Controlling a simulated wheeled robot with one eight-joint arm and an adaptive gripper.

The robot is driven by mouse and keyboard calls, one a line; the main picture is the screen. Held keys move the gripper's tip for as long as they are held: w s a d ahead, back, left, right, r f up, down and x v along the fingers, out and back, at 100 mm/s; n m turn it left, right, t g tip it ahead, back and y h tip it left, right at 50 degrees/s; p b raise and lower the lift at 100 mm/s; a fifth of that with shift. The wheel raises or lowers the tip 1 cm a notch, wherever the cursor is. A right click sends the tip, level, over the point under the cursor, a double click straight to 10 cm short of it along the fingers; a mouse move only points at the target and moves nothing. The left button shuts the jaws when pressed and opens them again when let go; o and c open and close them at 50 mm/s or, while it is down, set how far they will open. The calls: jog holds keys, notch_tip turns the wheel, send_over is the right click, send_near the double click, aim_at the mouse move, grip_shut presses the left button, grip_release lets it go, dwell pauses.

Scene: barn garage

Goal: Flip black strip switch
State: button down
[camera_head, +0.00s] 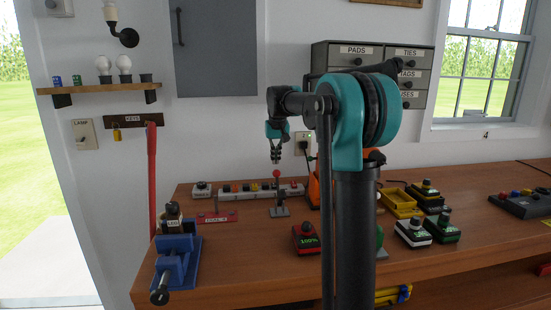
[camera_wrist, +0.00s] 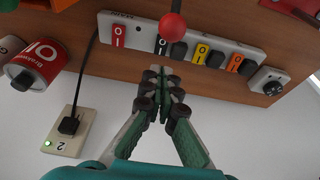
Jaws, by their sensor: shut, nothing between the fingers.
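The power strip (camera_head: 245,195) lies at the back of the workbench, against the wall. In the wrist view the strip (camera_wrist: 222,42) shows upside down, with red, black, yellow and orange rocker switches. The black switch (camera_wrist: 162,45) is partly covered by a red ball knob. My gripper (camera_head: 276,160) is above the strip, pointing down. In the wrist view my gripper (camera_wrist: 164,72) is shut and empty, its fingertips together. They appear just short of the black switch in the picture; I see no clear contact.
A lever with the red ball knob (camera_wrist: 172,27) stands in front of the strip, close to my fingertips. A wall outlet with a black plug (camera_wrist: 69,126) and a red can (camera_wrist: 36,62) are beside it. A blue vise (camera_head: 176,262) and a red 100% box (camera_head: 306,238) are nearer.

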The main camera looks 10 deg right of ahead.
send_near(275, 186)
jog(key=x, duration=0.5)
jog(key=shift+w+f, duration=0.1)
jog(key=shift+w, duration=0.35)
jog(key=shift+f, duration=0.65)
jog(key=shift+f+t, duration=0.35)
jog(key=shift+t, duration=0.15)
jog(key=shift+w+r, duration=0.35)
jog(key=shift+w, duration=0.3)
jog(key=shift+s+r, duration=0.1)
jog(key=shift+r, duration=0.45)
jog(key=v, duration=1.2)
jog(key=shift+s+r, duration=0.2)
jog(key=shift+s, duration=0.35)
